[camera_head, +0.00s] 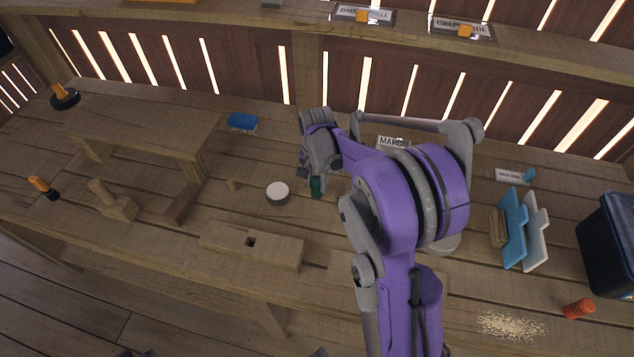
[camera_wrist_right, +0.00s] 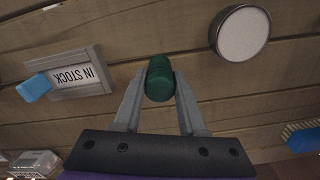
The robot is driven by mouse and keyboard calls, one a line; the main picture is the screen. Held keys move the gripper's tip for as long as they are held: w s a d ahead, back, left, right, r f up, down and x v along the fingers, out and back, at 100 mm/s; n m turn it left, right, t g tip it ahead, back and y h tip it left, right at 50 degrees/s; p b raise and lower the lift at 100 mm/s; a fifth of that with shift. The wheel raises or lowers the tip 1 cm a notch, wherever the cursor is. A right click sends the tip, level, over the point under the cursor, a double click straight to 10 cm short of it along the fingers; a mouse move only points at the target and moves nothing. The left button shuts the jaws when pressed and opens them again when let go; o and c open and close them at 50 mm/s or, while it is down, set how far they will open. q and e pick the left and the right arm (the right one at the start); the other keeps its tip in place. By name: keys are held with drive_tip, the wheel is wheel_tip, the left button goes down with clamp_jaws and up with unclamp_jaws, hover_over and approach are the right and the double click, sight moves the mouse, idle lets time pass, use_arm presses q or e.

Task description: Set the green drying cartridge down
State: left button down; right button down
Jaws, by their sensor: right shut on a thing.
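The green drying cartridge (camera_head: 316,187) is a small dark green cylinder at the tip of my right gripper (camera_head: 314,178), over the middle of the wooden bench. In the right wrist view the cartridge (camera_wrist_right: 159,80) sits between the two grey fingers of the right gripper (camera_wrist_right: 159,92), which are shut on it. The bench planks lie behind it. I cannot tell whether its lower end touches the bench. A round tin (camera_head: 277,193) with a white top stands just left of it, apart from it; the tin also shows in the wrist view (camera_wrist_right: 240,35). My left gripper is not in view.
An IN STOCK sign (camera_wrist_right: 75,74) with a blue clip lies near the cartridge in the wrist view. A blue brush (camera_head: 243,121) lies behind the tin. A slotted wooden block (camera_head: 225,240) lies in front. Blue and white panels (camera_head: 513,230) and a dark bin (camera_head: 608,240) stand right.

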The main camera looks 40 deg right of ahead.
sight(316, 180)
drive_tip(key=shift+f, duration=0.2)
drive_tip(key=c, duration=0.9)
unclamp_jaws()
drive_tip(key=shift+f, duration=0.1)
drive_tip(key=o, duration=0.4)
drive_tip(key=shift+r, duration=0.25)
wheel_tip(316, 180, up, 12)
drive_tip(key=s+a+f+n+t, duration=0.1)
drive_tip(key=s+a+n+t, duration=0.1)
drive_tip(key=s+a+n, duration=0.2)
drive_tip(key=s+a+f+n+t, duration=0.1)
drive_tip(key=s+a+n, duration=0.3)
drive_tip(key=s+a, duration=0.3)
drive_tip(key=s+a+f+n+t, duration=0.1)
drive_tip(key=s+a+n+t, duration=0.1)
drive_tip(key=s+a+n, duration=0.3)
drive_tip(key=shift+s+a+f+t+p, duration=0.15)
drive_tip(key=shift+a+f+p, duration=0.05)
drive_tip(key=shift+a, duration=0.2)
drive_tip(key=shift+s+a+f+t+p, duration=0.1)
drive_tip(key=shift+a+f+t+p, duration=0.1)
drive_tip(key=shift+a, duration=0.15)
